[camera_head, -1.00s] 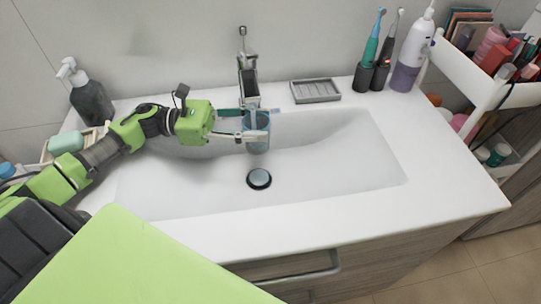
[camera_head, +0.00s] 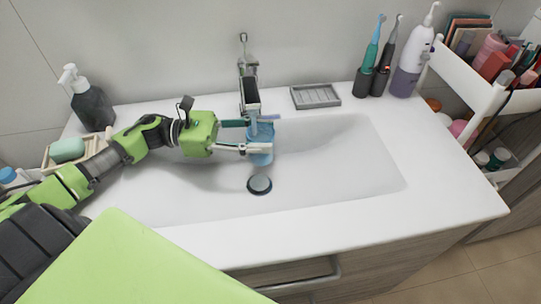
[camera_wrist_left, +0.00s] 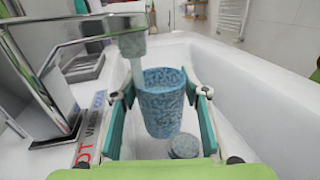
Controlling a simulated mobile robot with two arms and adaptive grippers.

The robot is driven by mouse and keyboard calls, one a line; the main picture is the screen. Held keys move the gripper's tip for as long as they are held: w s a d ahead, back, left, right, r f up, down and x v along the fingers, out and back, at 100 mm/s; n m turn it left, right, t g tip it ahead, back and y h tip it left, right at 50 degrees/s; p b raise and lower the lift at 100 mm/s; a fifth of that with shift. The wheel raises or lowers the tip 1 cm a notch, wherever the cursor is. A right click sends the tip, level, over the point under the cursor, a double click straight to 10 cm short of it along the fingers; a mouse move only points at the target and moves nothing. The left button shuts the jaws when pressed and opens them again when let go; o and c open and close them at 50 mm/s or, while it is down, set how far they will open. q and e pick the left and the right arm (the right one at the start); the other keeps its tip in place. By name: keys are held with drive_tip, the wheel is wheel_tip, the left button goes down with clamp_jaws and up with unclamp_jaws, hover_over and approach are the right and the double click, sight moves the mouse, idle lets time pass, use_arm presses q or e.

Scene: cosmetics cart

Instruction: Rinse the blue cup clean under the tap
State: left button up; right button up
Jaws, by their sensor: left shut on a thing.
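The blue speckled cup (camera_head: 260,156) is held over the basin, just below the tap (camera_head: 250,90). It also shows in the left wrist view (camera_wrist_left: 162,108), roughly upright with its open rim up. My left gripper (camera_head: 264,136) is shut on the cup, one finger on each side. The cup's inside bottom is hidden. My right gripper is not in view.
The white basin (camera_head: 345,165) has a round drain plug (camera_head: 259,184) in front of the cup. A grey soap dish (camera_head: 315,95), toothbrushes (camera_head: 372,52) and a soap bottle (camera_head: 90,102) stand around the rim. The basin's right side is clear.

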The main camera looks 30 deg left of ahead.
use_arm(q)
drive_tip(key=s+d+r+p, duration=0.4)
drive_tip(key=d+r+p, duration=0.2)
drive_tip(key=d+p, duration=0.1)
drive_tip(key=shift+s+d+r, duration=0.2)
drive_tip(key=shift+s+d, duration=0.15)
drive_tip(key=shift+d, duration=0.2)
idle(0.5)
idle(0.5)
